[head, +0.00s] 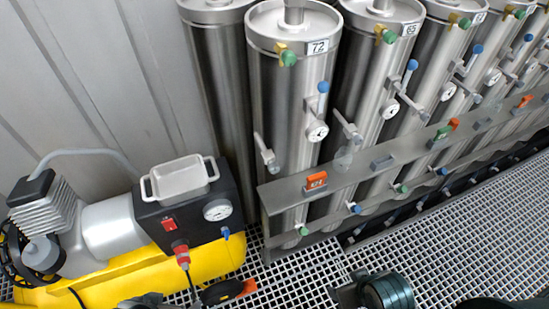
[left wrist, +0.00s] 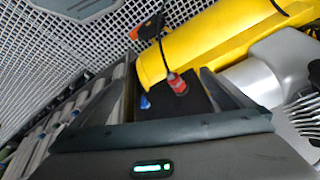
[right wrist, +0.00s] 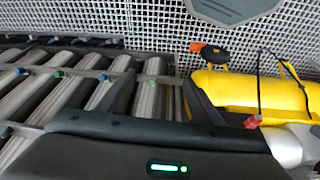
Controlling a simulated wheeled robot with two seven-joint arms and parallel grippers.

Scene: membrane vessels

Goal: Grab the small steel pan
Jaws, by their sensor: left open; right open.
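The small steel pan (head: 180,179) is a pale, shallow rectangular dish with a handle at each end. It sits upright on top of the black control box (head: 225,190) of the yellow compressor. My left gripper (head: 148,301) shows only partly at the bottom edge of the head view, below and apart from the pan. In the left wrist view the left gripper (left wrist: 167,72) is open, with the box's side and a red plug beyond its fingers. My right gripper (right wrist: 158,82) is open and empty in the right wrist view. The pan cannot be made out in either wrist view.
The yellow compressor tank (head: 130,275) stands on the grating floor, with a motor (head: 50,225) at left. A row of steel vessels (head: 290,110) with valves and gauges stands at right behind a grey rail (head: 420,150). A corrugated wall (head: 90,80) is behind. Open grating (head: 450,240) lies at lower right.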

